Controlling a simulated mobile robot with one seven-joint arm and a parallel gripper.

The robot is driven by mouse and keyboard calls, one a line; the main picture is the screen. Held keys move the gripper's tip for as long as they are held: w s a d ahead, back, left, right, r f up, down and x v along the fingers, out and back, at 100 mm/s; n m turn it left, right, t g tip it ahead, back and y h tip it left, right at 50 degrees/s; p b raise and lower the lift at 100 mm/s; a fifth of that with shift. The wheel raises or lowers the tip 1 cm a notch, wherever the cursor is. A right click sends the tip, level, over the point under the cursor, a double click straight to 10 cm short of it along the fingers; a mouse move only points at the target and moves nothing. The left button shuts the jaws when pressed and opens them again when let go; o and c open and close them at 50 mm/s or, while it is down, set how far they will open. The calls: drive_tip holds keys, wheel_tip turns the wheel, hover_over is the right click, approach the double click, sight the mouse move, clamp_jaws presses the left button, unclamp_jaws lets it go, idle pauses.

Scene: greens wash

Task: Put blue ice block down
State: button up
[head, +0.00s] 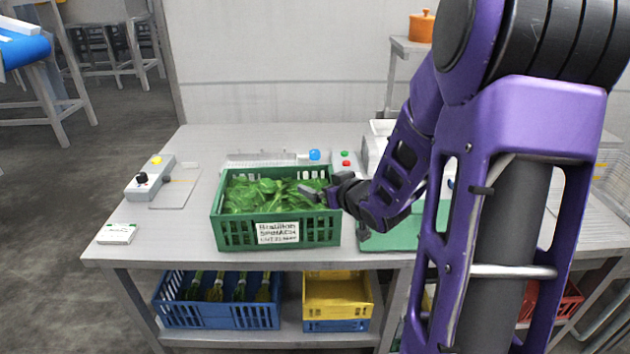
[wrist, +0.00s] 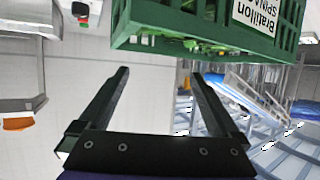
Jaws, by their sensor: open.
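My gripper (head: 312,192) is at the right side of the green crate (head: 232,236), by its leafy greens (head: 262,195). In the wrist view my gripper (wrist: 160,74) is open, with nothing between its two dark fingers. The crate (wrist: 150,22) shows there at the top, past the fingertips, with a white label. I cannot make out a blue ice block in either view. A small blue round thing (head: 314,155) is behind the crate, too small to identify for sure.
The grey metal table (head: 185,225) has free room left of the crate. A control box (head: 150,178) and a small white box (head: 116,234) are at its left. A blue crate (head: 220,317) and a yellow crate (head: 337,298) sit below. My arm hides much of the right side.

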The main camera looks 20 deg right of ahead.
drive_tip(key=v, duration=0.7)
drive_tip(key=shift+s, duration=0.25)
drive_tip(key=shift+r, duration=0.15)
